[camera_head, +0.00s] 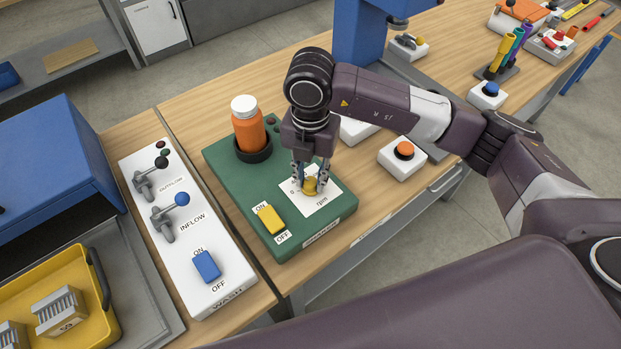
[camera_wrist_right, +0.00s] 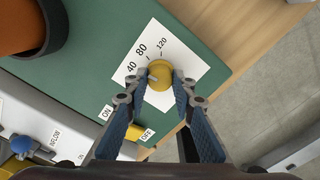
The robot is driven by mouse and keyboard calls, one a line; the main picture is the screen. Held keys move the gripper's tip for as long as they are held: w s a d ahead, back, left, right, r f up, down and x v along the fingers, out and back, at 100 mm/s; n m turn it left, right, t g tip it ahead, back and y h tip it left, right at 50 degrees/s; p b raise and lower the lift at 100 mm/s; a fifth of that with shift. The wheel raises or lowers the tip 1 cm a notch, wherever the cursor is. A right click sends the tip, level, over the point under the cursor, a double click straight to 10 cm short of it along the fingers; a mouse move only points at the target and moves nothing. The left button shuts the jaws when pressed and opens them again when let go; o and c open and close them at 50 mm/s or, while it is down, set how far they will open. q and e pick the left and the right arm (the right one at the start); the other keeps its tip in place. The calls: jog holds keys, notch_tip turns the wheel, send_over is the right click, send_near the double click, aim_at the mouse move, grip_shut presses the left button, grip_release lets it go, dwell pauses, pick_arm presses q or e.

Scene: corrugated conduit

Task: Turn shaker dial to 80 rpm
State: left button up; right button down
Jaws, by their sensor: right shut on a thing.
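The shaker (camera_head: 232,175) is a green box on the wooden table, with a white dial plate marked 40, 80 and 120 in the right wrist view (camera_wrist_right: 185,47). The yellow dial (camera_head: 310,186) sits on that plate; it also shows in the right wrist view (camera_wrist_right: 160,74). My right gripper (camera_head: 311,184) reaches down from above and is shut on the dial, one finger on each side. In the right wrist view its fingertips (camera_wrist_right: 160,82) flank the knob. Which number the dial points at I cannot tell. My left gripper is out of view.
An orange bottle (camera_head: 249,132) with a white cap stands in a black holder on the shaker. A yellow ON/OFF switch (camera_head: 269,217) is close beside the dial plate. The white WASH panel (camera_head: 200,258) with levers lies left. An orange button box (camera_head: 403,158) stands right.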

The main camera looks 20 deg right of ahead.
aim_at(311, 182)
jog(key=m, duration=0.4)
jog(key=shift+r+m+b, duration=0.1)
jog(key=shift+m+b, duration=0.25)
jog(key=shift+m, duration=0.05)
dwell(0.4)
jog(key=c, duration=1.6)
grip_release()
notch_tip(311, 182, up, 12)
jog(key=shift+f, duration=0.1)
